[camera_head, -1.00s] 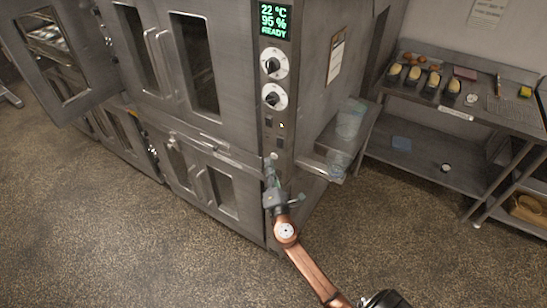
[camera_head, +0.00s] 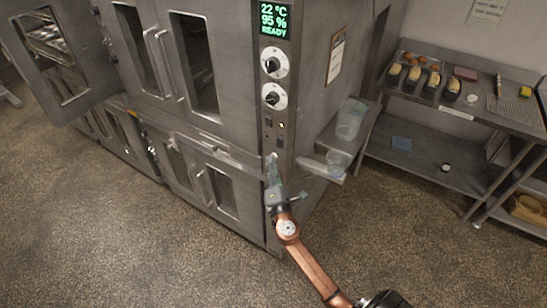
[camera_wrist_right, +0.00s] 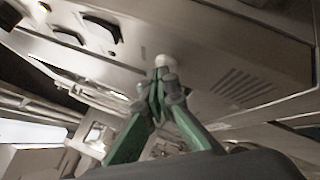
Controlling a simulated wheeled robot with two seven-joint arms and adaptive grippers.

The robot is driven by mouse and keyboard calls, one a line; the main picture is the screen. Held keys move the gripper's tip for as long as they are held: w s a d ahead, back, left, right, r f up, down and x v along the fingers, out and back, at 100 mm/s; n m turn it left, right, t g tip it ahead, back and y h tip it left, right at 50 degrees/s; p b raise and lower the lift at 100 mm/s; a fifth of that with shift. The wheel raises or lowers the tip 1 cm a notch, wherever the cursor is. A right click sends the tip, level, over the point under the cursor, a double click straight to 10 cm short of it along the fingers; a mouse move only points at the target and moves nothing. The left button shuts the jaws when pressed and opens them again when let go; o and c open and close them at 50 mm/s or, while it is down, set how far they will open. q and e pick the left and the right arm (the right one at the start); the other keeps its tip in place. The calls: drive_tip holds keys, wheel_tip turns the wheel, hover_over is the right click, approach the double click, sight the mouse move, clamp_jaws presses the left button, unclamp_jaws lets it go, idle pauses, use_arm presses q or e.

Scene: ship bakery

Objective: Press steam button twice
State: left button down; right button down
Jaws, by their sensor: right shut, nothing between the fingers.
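The oven's control panel (camera_head: 273,95) has a green display reading 22 °C, 95 %, READY. Low on the panel, a pale round button shows in the right wrist view (camera_wrist_right: 163,61); its label cannot be read, so I cannot tell from lettering that it is the steam button. My right gripper (camera_head: 272,162) is at the lower panel, its fingers pointing up at this button. In the wrist view its closed green-and-grey fingertips (camera_wrist_right: 161,76) are right at the button; contact is hard to judge. The fingers hold nothing. My left gripper is not seen.
Two dial knobs (camera_head: 273,62) and small dark switches (camera_head: 268,122) sit above the button. The upper left oven door (camera_head: 62,55) stands open. A side shelf with clear containers (camera_head: 350,120) juts out right of the panel. A steel table (camera_head: 455,105) with loaf tins stands farther right.

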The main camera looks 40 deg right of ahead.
drive_tip(key=shift+d, duration=0.15)
idle(0.5)
drive_tip(key=shift+s+a, duration=0.3)
drive_tip(key=shift+a, duration=0.45)
drive_tip(key=a, duration=0.1)
drive_tip(key=s+a, duration=0.1)
drive_tip(key=a, duration=0.1)
drive_tip(key=s+a, duration=0.1)
drive_tip(key=shift+a, duration=0.3)
drive_tip(key=shift+w, duration=0.1)
idle(0.5)
